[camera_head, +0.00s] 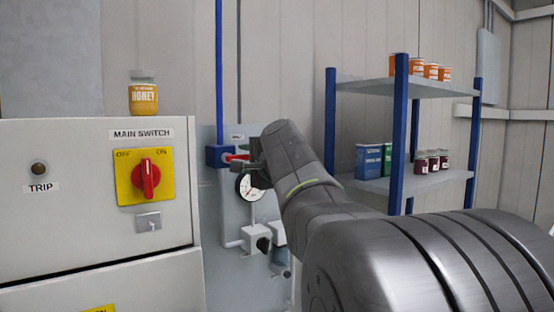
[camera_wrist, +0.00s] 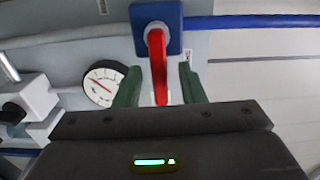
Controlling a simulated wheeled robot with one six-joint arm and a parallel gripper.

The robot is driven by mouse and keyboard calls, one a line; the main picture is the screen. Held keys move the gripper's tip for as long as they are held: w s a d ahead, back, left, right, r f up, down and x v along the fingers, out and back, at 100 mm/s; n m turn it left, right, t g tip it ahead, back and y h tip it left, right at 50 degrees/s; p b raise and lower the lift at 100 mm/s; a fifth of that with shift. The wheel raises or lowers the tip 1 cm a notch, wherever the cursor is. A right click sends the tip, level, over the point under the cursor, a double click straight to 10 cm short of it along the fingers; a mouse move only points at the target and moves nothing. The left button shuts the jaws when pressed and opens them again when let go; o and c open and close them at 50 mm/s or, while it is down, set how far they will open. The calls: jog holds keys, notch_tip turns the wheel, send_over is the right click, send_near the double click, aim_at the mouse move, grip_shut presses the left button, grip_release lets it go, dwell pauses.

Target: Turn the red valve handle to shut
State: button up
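The red valve handle (camera_head: 236,157) sticks out to the right from a blue valve body (camera_head: 217,156) on the grey wall panel. It stands crosswise to the blue pipe (camera_head: 219,70) above. In the wrist view the red handle (camera_wrist: 157,62) lies between the two green fingers of my gripper (camera_wrist: 159,85), with a visible gap on each side. My gripper is open around the handle and not closed on it. In the head view my gripper (camera_head: 248,161) is at the handle, and my wrist hides part of it.
A round gauge (camera_head: 250,188) sits just below my gripper. A grey cabinet (camera_head: 60,225) with a red main switch (camera_head: 146,178) stands left, a honey jar (camera_head: 143,95) on top. A blue-post shelf (camera_head: 400,130) with cans and jars stands right.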

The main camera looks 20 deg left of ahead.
jog(key=b+v, duration=0.2)
jog(key=v, duration=1.1)
jog(key=shift+s+d+b, duration=0.25)
jog(key=shift+s+b, duration=0.05)
jog(key=shift+b, duration=0.05)
jog(key=shift+w+a, duration=0.1)
jog(key=p+x, duration=0.2)
jog(key=x, duration=1.1)
jog(key=shift+w+a+p, duration=0.2)
jog(key=shift+w+p, duration=0.05)
jog(key=shift+p, duration=0.1)
jog(key=shift+d, duration=0.1)
